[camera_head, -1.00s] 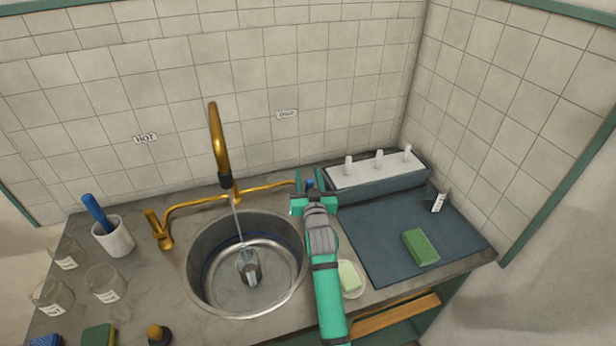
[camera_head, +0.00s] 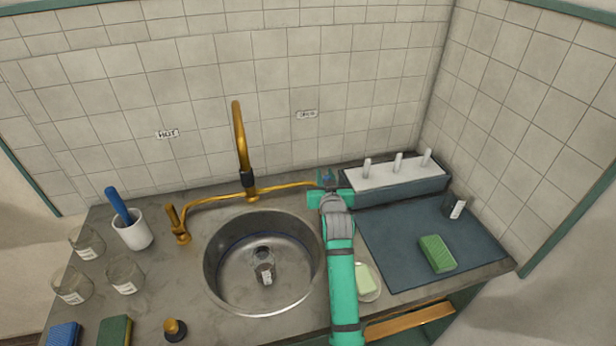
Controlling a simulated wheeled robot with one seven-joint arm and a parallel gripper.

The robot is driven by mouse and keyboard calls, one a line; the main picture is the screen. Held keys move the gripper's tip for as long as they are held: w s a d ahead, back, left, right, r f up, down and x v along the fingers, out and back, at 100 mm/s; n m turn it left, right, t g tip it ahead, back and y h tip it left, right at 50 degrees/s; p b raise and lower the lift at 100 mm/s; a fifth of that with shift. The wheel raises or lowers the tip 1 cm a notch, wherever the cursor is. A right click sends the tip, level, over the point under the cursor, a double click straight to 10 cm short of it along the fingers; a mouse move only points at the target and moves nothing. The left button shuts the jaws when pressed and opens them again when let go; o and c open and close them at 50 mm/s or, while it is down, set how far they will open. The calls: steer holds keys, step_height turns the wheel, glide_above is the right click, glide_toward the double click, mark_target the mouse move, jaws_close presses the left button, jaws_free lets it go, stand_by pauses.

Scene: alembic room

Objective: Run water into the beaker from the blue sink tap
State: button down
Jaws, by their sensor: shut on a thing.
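A small clear beaker (camera_head: 264,271) with a white label stands in the round steel sink (camera_head: 220,284), roughly below the dark nozzle of the brass spout (camera_head: 241,135). No water stream shows from the nozzle now. I cannot tell how much water is in the beaker. The blue tap (camera_head: 327,176) is at the right end of the brass pipe, behind the sink, and is mostly hidden by my gripper. My green gripper (camera_head: 328,184) is shut on the blue tap, with the arm reaching along the sink's right side.
A brass hot tap (camera_head: 176,224) is left of the sink. A white cup (camera_head: 132,231) and several glass jars stand further left. A soap dish (camera_head: 373,289) lies by my arm. A dark mat (camera_head: 395,265) with a green sponge (camera_head: 437,254) is at right.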

stand_by(0.4)
steer(key=c, duration=1.6)
jaws_free()
steer(key=v, duration=1)
steer(key=shift+s+r, duration=0.1)
steer(key=shift+s, duration=0.3)
